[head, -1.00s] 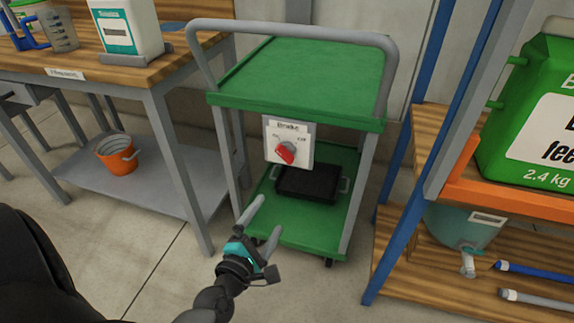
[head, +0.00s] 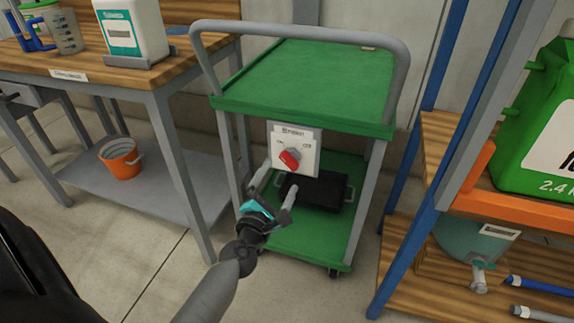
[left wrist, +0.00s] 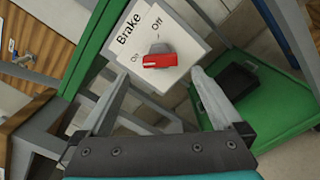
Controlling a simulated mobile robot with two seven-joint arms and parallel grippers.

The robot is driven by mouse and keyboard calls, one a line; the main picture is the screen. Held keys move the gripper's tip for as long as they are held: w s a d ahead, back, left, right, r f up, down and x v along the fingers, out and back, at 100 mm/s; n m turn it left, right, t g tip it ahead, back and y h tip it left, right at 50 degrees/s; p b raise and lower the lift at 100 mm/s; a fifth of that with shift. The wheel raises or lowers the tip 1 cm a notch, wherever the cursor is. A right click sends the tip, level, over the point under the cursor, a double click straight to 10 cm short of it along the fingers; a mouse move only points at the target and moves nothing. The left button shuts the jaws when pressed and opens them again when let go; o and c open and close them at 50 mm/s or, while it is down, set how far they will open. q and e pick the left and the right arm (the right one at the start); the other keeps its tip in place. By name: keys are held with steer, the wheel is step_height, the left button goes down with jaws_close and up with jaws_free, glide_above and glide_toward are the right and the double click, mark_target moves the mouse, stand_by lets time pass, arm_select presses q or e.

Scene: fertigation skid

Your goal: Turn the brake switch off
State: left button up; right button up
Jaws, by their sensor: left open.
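The brake switch is a red knob (head: 289,158) on a white plate (head: 308,150) at the front of the green cart. In the left wrist view the red knob (left wrist: 160,61) sits below the words Brake, On and Off on the plate (left wrist: 180,35). My left gripper (head: 277,181) is open and empty, just below and in front of the plate. In the left wrist view my left gripper (left wrist: 160,76) has its fingers spread either side of the knob's line, apart from it. My right gripper is out of view.
The green cart (head: 310,75) has a grey handle (head: 290,27) and a black tray (head: 325,192) on its lower shelf. A workbench (head: 75,65) with an orange bucket (head: 120,158) below stands left. A shelf rack with a blue post (head: 400,225) stands close on the right.

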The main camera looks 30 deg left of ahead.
mark_target(288, 164)
arm_select(q)
steer(key=x, duration=0.4)
steer(key=shift+w, duration=0.4)
steer(key=shift+w+a+b, duration=0.25)
steer(key=shift+w+b, duration=0.05)
steer(key=shift+w, duration=0.35)
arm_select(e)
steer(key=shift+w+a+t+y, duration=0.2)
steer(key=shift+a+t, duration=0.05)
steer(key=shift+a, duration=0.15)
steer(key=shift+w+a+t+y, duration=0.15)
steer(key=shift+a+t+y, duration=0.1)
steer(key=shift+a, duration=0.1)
arm_select(q)
steer(key=c, duration=1.4)
steer(key=shift+o, duration=0.2)
